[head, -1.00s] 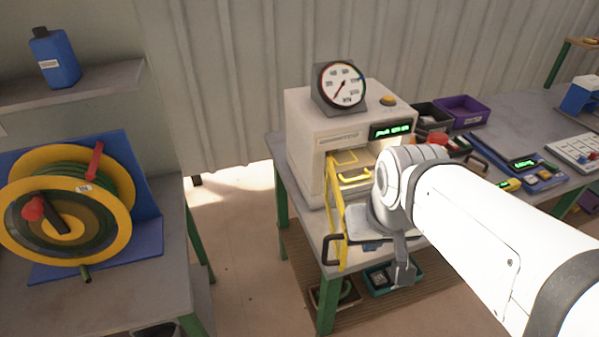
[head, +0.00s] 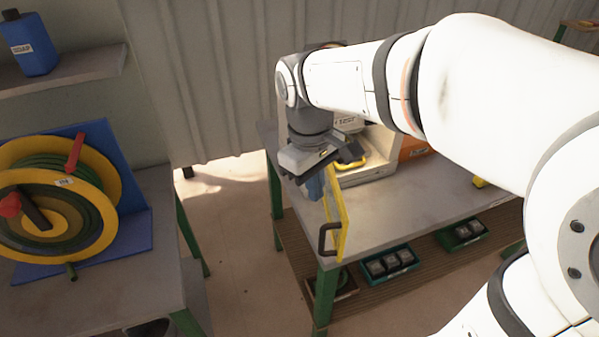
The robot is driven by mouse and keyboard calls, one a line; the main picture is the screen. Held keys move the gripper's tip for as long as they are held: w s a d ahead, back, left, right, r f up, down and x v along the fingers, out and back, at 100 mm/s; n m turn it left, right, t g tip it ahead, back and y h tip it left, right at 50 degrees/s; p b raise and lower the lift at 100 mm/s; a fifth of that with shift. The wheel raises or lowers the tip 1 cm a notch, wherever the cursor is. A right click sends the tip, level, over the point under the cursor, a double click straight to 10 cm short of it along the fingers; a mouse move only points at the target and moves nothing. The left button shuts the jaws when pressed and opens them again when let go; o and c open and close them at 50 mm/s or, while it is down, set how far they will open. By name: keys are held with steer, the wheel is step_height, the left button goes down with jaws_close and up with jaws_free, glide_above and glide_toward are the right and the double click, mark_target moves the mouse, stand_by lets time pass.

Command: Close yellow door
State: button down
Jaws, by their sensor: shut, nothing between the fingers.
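The yellow door (head: 340,215) of the press stands open in the head view, swung out toward me at the table's front left edge. Its black handle (head: 324,239) is on the door's near end, facing left. My gripper (head: 314,187) points down beside the left face of the door, behind the handle. It is shut and empty; I cannot tell whether it touches the door. The white press (head: 372,168) is mostly hidden behind my arm; its lower front opening and a yellow handle (head: 351,164) inside show.
Bins with dark blocks (head: 390,265) sit on the shelf below. A yellow hose reel (head: 60,200) stands on another table at left, with a floor gap between. A blue bottle (head: 28,45) is on a shelf.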

steer(key=w+a+f+n+g+h, duration=0.1)
steer(key=w+a+f+n, duration=0.1)
steer(key=w+a+n, duration=0.3)
steer(key=s+d+f+m, duration=0.1)
steer(key=s+d+f, duration=0.3)
steer(key=f, duration=0.5)
steer(key=shift+s+d, duration=0.15)
steer(key=shift+s, duration=0.7)
